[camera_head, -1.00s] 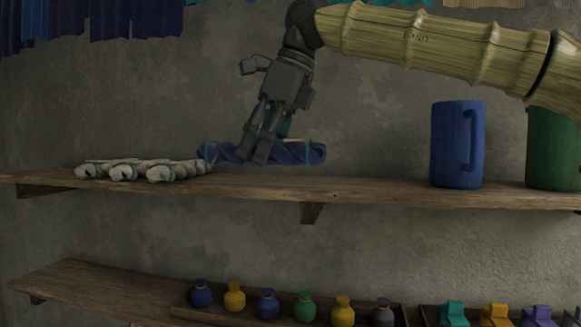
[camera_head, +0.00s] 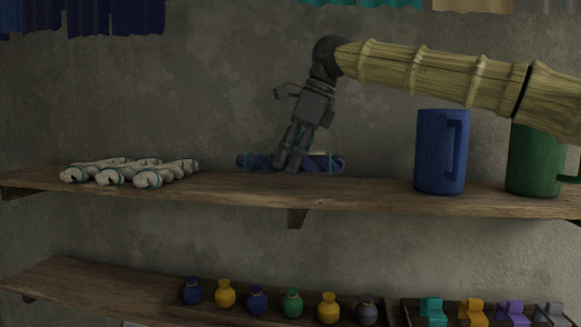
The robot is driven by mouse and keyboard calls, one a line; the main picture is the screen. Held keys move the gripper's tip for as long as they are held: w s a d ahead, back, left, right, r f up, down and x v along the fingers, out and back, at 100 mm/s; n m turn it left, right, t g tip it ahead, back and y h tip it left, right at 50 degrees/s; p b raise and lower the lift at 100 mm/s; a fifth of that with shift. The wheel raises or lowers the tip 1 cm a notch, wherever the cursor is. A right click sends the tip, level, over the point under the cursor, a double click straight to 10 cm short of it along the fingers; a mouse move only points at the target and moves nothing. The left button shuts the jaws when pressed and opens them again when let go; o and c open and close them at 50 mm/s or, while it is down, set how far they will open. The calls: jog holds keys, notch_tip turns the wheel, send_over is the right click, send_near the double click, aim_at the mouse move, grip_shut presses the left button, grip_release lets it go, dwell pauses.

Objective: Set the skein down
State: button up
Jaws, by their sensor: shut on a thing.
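The blue skein (camera_head: 325,163) lies level at the upper shelf (camera_head: 235,189), with teal ties near both ends. Its underside appears to be at the shelf surface, but I cannot tell whether its full weight rests there. My gripper (camera_head: 289,166) points down and is shut on the skein's middle, with the fingers hiding that part of it.
Several white skeins (camera_head: 130,171) lie on the shelf to the left. A blue mug (camera_head: 435,152) and a green mug (camera_head: 535,160) stand to the right. Bare shelf shows on both sides of the blue skein. Small bottles (camera_head: 292,303) line the lower shelf.

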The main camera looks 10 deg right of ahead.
aim_at(291, 189)
notch_tip(291, 189, down, 2)
jog(key=shift+s+f+p, duration=0.1)
jog(key=shift+f+p, duration=0.15)
jog(key=shift+p, duration=0.5)
jog(key=shift+f, duration=0.45)
jog(key=shift+f, duration=0.3)
jog(key=shift+f, duration=0.3)
jog(key=o, duration=1.1)
jog(key=shift+s+a, duration=0.15)
